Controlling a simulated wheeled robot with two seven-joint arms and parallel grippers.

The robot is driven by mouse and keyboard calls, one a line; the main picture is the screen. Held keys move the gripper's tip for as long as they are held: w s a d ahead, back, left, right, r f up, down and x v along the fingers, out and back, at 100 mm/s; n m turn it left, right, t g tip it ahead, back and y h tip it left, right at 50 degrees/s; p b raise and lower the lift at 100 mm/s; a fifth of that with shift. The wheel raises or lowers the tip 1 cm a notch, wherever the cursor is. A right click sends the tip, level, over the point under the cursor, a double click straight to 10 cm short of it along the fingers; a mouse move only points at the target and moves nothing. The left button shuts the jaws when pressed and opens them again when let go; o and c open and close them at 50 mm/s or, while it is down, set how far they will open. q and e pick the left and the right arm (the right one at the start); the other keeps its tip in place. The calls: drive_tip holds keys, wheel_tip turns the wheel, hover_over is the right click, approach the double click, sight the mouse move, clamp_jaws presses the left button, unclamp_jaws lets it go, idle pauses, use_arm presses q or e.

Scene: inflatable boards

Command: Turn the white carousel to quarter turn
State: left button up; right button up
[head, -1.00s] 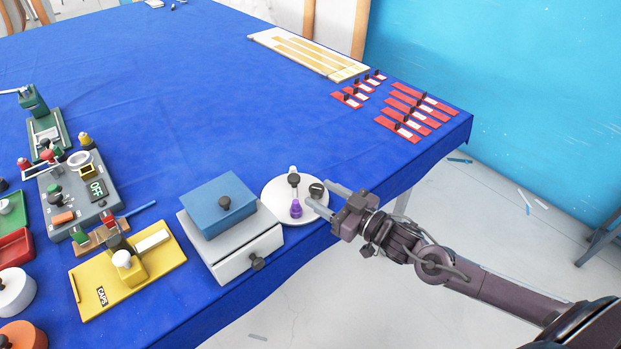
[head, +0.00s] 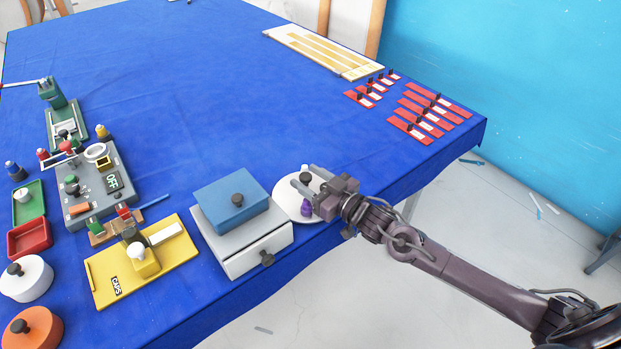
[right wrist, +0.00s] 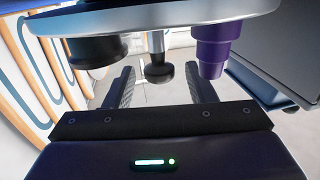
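The white carousel (head: 283,203) is a round disc at the table's front edge, right of the drawer box. A purple peg (head: 306,208) stands at its near side and a small white peg (head: 305,168) at its far side. My right gripper (head: 306,178) is over the carousel, fingers apart, hiding part of it. In the right wrist view the carousel's rim (right wrist: 185,28) crosses the top. A black knob on a metal stem (right wrist: 158,73) shows between the open fingers (right wrist: 161,90); contact cannot be told. A wide black piece (right wrist: 95,50) is to its left, the purple peg (right wrist: 212,55) to its right. My left gripper is out of view.
A grey drawer box (head: 225,238) with a blue lid (head: 232,198) stands close left of the carousel. A yellow board (head: 110,285), a grey OFF panel (head: 97,200) and trays lie further left. Red cards (head: 410,131) lie at far right. The table middle is clear.

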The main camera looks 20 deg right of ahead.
clamp_jaws()
drive_tip(key=n+g+y+b, duration=0.2)
drive_tip(key=shift+w+d+f+y, duration=0.15)
drive_tip(key=shift+w+d+y, duration=0.05)
drive_tip(key=shift+y, duration=0.2)
drive_tip(key=shift+n+g+y+b, duration=0.4)
drive_tip(key=shift+n+y+b, duration=0.05)
drive_tip(key=shift+n+y, duration=0.05)
drive_tip(key=shift+r, duration=0.2)
drive_tip(key=shift+o, duration=0.3)
unclamp_jaws()
